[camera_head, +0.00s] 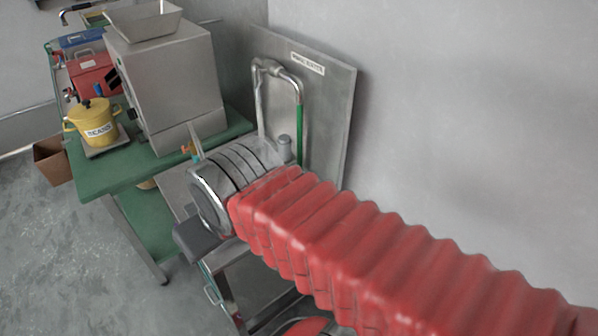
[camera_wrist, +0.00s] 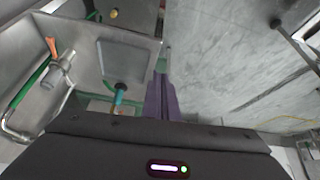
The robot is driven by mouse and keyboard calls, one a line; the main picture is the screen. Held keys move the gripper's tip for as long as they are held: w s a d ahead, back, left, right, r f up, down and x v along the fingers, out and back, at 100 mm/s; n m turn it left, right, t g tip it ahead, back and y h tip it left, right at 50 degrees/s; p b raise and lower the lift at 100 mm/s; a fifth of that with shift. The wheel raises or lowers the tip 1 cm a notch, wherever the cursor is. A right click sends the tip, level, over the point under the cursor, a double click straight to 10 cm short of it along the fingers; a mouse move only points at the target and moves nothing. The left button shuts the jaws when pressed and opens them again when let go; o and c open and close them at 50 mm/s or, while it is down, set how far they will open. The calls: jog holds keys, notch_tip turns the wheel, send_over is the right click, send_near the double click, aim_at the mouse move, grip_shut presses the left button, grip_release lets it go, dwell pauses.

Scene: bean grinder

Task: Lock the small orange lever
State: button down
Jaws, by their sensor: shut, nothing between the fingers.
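In the wrist view a small orange lever (camera_wrist: 52,47) sits beside a metal cylinder fitting on a steel panel (camera_wrist: 35,85). My gripper (camera_wrist: 161,80) shows purple fingers closed together with nothing between them. It is to the right of the orange lever and apart from it. In the head view, a small orange part (camera_head: 187,149) shows by a teal piece below the steel machine; I cannot tell if it is the same lever. My red-sleeved arm hides much of the lower panel there.
The steel grinder box (camera_head: 168,80) stands on a green table (camera_head: 95,180) with a yellow pot (camera_head: 93,120) and red box (camera_head: 92,75). A bent pipe with a green grip (camera_head: 299,125) rises before the labelled panel (camera_head: 335,100).

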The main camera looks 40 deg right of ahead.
jog(key=shift+w, duration=0.2)
jog(key=shift+d, duration=0.1)
jog(key=w+d+g, duration=0.1)
jog(key=w+d, duration=0.2)
jog(key=d, duration=0.4)
jog(key=w+d, duration=0.4)
jog(key=d, duration=0.4)
jog(key=s+d+f, duration=0.1)
jog(key=d+f, duration=0.1)
jog(key=d, duration=0.7)
jog(key=d+f+m, duration=0.1)
jog(key=d+f, duration=0.1)
jog(key=d, duration=0.8)
jog(key=shift+s+d+h, duration=0.25)
jog(key=shift+s+h, duration=0.05)
jog(key=shift+s, duration=0.1)
jog(key=shift+f, duration=0.1)
jog(key=x, duration=1.3)
jog(key=shift+s+a+f, duration=0.15)
jog(key=shift+f, duration=0.35)
